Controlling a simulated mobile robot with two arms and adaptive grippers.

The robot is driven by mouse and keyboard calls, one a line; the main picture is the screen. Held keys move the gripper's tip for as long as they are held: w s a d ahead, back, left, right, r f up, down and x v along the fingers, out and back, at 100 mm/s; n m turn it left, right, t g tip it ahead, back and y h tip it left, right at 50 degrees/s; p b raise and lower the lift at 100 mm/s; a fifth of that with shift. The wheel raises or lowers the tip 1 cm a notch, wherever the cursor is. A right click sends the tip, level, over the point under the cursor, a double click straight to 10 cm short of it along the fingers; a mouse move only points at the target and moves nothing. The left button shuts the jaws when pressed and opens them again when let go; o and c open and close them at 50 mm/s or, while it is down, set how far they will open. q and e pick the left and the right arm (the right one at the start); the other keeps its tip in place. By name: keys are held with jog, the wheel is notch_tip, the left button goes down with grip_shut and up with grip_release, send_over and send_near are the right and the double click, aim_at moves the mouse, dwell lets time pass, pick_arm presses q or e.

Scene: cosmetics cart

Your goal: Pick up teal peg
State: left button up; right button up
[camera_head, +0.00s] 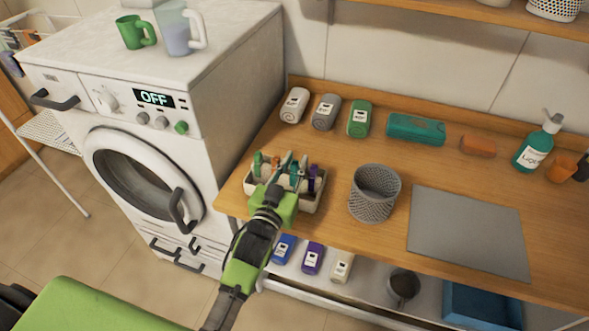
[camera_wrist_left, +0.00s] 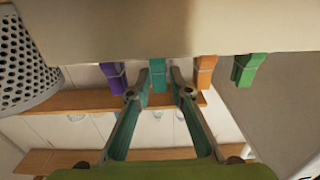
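The teal peg (camera_wrist_left: 158,75) is clipped to the edge of a pale surface in the left wrist view, between a purple peg (camera_wrist_left: 115,77) and an orange peg (camera_wrist_left: 205,72). A green peg (camera_wrist_left: 247,69) is beyond the orange one. In the head view the pegs are on a small beige tray (camera_head: 310,203), and the teal peg is mostly covered by my gripper. My left gripper (camera_wrist_left: 159,96) is open, with its fingertips apart on either side of the teal peg. It also shows over the tray in the head view (camera_head: 291,166). My right gripper is not in view.
A grey woven basket (camera_head: 374,195) stands right of the tray, beside a grey mat (camera_head: 468,232). A washing machine (camera_head: 190,110) stands to the left.

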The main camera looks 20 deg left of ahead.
pick_arm(q)
jog(key=c, duration=0.5)
